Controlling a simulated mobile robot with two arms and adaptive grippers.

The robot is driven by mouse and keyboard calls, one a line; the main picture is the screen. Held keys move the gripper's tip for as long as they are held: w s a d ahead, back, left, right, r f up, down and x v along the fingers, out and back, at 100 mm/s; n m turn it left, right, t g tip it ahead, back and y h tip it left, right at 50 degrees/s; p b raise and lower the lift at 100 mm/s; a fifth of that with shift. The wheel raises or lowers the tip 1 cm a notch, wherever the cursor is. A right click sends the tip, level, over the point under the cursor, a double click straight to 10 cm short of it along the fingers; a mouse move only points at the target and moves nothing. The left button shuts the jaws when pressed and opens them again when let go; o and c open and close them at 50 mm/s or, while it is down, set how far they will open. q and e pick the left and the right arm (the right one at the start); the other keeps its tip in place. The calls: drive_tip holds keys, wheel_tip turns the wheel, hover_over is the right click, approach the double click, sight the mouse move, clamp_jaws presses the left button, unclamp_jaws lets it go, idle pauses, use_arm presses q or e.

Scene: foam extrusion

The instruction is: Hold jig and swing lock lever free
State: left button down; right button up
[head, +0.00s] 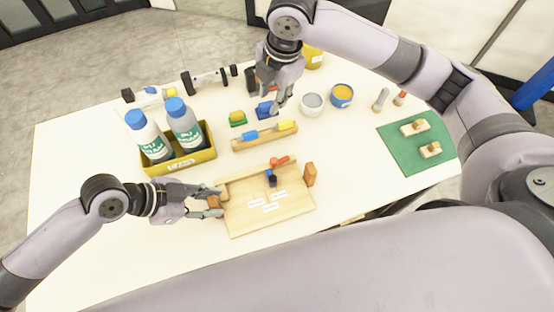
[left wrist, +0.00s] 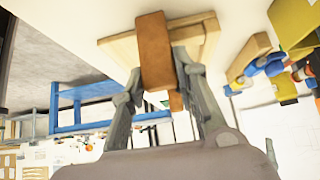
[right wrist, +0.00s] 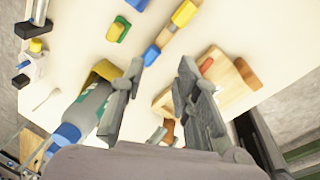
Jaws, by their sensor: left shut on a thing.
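The wooden jig (head: 280,217) lies on the white table near its front edge, with white labels on its face. My left gripper (head: 212,202) is shut on the brown handle block at the jig's left end; the block (left wrist: 154,50) shows between the fingers in the left wrist view. My right gripper (head: 279,104) is open and empty above the table, behind the jig and apart from the lever. In the right wrist view its fingers (right wrist: 160,85) stand apart.
A yellow bin (head: 205,155) with two blue-capped bottles stands left of the jig. A wooden strip (head: 264,137) with blue and yellow pieces lies behind it. Paint pots (head: 341,95) stand further back. A green mat (head: 395,145) with wooden pieces is at right.

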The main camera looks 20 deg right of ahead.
sight(274, 160)
drive_tip(key=s+a+f+n, duration=0.1)
drive_tip(key=s+f, duration=0.1)
drive_tip(key=s, duration=0.1)
drive_tip(key=s+f+n+g, duration=0.1)
drive_tip(key=s, duration=0.1)
drive_tip(key=s+a+f+n+h, duration=0.1)
drive_tip(key=s+f, duration=0.1)
drive_tip(key=s, duration=0.1)
drive_tip(key=shift+s+a+f+g, duration=0.3)
drive_tip(key=shift+s+f, duration=0.05)
drive_tip(key=shift+f, duration=3.45)
drive_tip(key=shift+c, duration=0.5)
clamp_jaws()
